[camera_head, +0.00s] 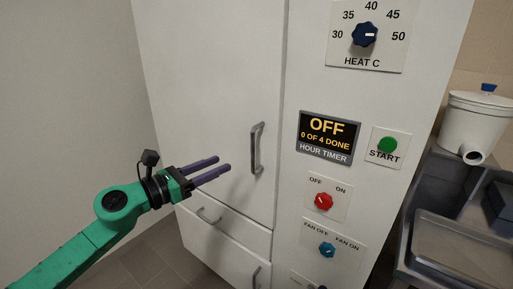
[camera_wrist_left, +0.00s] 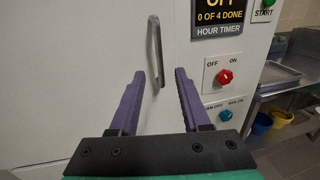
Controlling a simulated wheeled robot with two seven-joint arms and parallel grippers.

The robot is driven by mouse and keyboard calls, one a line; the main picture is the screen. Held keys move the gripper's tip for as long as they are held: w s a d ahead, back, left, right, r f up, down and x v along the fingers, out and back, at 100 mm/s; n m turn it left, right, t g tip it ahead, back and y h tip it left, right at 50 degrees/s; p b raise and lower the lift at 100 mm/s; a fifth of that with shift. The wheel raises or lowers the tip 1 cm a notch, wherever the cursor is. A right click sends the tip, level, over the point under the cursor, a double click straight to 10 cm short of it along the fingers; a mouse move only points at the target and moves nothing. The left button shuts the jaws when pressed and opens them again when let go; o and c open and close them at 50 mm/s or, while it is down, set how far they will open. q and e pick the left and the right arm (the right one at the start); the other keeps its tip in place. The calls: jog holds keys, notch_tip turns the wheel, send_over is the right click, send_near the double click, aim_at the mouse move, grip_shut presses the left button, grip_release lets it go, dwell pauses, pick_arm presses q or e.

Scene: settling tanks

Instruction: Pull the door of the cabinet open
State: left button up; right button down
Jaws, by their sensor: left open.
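The white cabinet's door (camera_head: 215,90) is shut, flush with the front, and fills the upper left of the cabinet. Its upright grey handle (camera_head: 257,148) is near the door's right edge. My left gripper (camera_head: 228,163) is open and empty, its purple fingers pointing at the handle from the left and apart from it. In the left wrist view the handle (camera_wrist_left: 156,50) stands ahead, beyond and between the two open fingers (camera_wrist_left: 157,85). My right gripper is not in view.
Right of the door is a panel with a heat knob (camera_head: 365,34), an hour timer display (camera_head: 329,137) reading OFF, a green start button (camera_head: 388,145), a red switch (camera_head: 324,202) and a blue fan knob (camera_head: 327,250). Drawers (camera_head: 228,228) lie below. A white pot (camera_head: 474,124) stands at right.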

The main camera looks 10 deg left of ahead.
pick_arm(q)
jog(key=p, duration=0.4)
send_over(253, 169)
jog(key=a+v, duration=0.1)
jog(key=v, duration=0.3)
jog(key=p+x, duration=0.1)
jog(key=x, duration=0.4)
jog(key=shift+s+d, duration=0.1)
jog(key=shift+d, duration=0.05)
jog(key=shift+d+f, duration=0.1)
jog(key=shift+f, duration=0.05)
grip_shut()
